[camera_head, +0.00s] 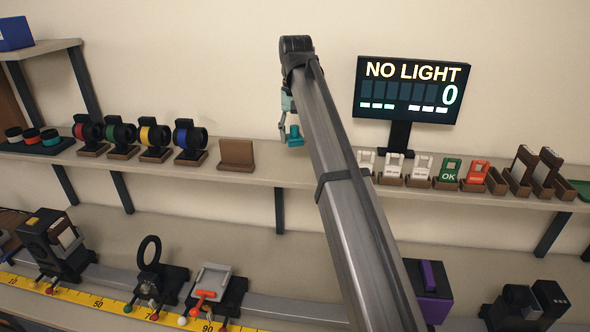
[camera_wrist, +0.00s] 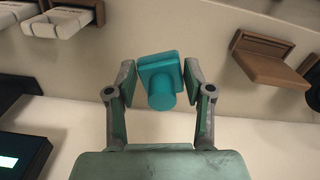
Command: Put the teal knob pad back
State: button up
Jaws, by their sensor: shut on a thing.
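The teal knob pad (camera_head: 295,140), a square plate with a round knob, is held in my gripper (camera_head: 290,128) above the upper shelf, just right of an empty brown stand (camera_head: 236,154). In the wrist view the teal knob pad (camera_wrist: 160,96) sits between the two fingertips of my gripper (camera_wrist: 160,76), with its knob towards the camera. My gripper is shut on it. My arm hides part of the shelf to the right of it in the head view.
A dark green tray (camera_head: 60,148) with several small round pieces lies at the left shelf end. Several ring-shaped lenses (camera_head: 155,137) on brown stands fill the shelf between. White cards (camera_head: 391,167) and a "NO LIGHT" display (camera_head: 410,90) stand right of my arm. A bench with a yellow ruler (camera_head: 110,307) lies below.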

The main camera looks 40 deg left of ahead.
aim_at(295, 128)
notch_tip(295, 128, down, 3)
jog(key=shift+f+b, duration=0.1)
jog(key=shift+b, duration=0.4)
jog(key=shift+f+p, duration=1.1)
jog(key=shift+f, duration=1.25)
jog(key=shift+f, duration=0.15)
jog(key=o, duration=1.4)
jog(key=shift+o, duration=0.2)
notch_tip(295, 128, up, 6)
jog(key=shift+w+a+r+b, duration=0.1)
jog(key=shift+b, duration=1)
notch_tip(295, 128, up, 5)
jog(key=p, duration=0.4)
jog(key=shift+r+p, duration=0.55)
